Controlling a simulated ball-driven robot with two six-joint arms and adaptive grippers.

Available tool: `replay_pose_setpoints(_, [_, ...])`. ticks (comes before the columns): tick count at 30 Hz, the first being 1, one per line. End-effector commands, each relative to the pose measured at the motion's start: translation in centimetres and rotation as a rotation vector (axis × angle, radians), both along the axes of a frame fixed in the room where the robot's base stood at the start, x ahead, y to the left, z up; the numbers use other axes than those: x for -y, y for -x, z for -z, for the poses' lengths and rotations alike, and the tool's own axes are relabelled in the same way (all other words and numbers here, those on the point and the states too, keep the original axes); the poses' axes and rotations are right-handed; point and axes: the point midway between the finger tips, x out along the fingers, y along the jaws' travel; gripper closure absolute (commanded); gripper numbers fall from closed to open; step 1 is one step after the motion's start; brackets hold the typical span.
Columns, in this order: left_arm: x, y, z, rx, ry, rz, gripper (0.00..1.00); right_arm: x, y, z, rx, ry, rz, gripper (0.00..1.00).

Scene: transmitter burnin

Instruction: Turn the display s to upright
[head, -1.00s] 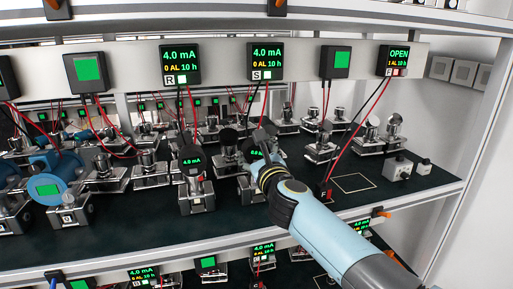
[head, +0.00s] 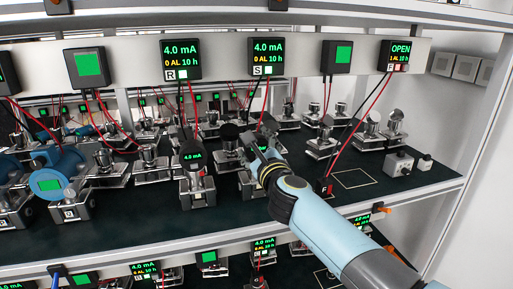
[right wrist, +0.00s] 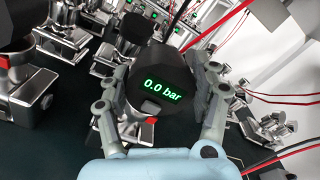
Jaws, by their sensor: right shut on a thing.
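The display s (right wrist: 158,90) is a black transmitter head with green text reading "0.0 bar". Its text slopes down to the right in the right wrist view. My right gripper (right wrist: 165,105) is shut on this head, with one finger on each side. In the head view my right gripper (head: 256,152) reaches in from the lower right and hides most of the display's face. The transmitter's metal body (head: 251,188) stands on the shelf below the S readout box (head: 266,58), which reads 4.0 mA. My left gripper is not in view.
A similar transmitter (head: 194,165) reading 4.0 mA stands close to the left. Red and black cables hang from the readout boxes on the rail (head: 220,62). A bare marked square (head: 356,179) and small grey boxes (head: 398,164) lie to the right.

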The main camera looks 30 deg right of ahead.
Motion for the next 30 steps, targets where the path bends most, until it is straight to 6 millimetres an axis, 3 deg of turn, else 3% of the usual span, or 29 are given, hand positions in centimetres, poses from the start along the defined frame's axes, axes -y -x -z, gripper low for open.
replay_pose_setpoints(1, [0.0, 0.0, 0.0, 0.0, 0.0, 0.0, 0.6, 0.0, 0.0, 0.1, -0.001, -0.001, 0.0, 0.7])
replay_pose_setpoints(2, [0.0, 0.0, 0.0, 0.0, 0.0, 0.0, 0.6, 0.0, 0.0, 0.1, -0.001, -0.001, 0.0, 0.35])
replay_pose_setpoints(7, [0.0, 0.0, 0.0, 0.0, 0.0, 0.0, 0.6, 0.0, 0.0, 0.1, -0.001, -0.001, 0.0, 0.15])
replay_pose_setpoints(15, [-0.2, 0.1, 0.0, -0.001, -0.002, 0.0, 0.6, 0.0, 0.1, 0.0, -0.001, -0.001, 0.001, 0.15])
replay_pose_setpoints(19, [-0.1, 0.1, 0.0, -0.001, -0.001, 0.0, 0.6, -0.4, 1.2, 0.1, -0.001, -0.002, 0.0, 0.15])
replay_pose_setpoints(30, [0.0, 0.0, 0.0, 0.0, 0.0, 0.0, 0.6, -2.5, 8.7, 0.2, -0.003, -0.003, 0.0, 0.15])
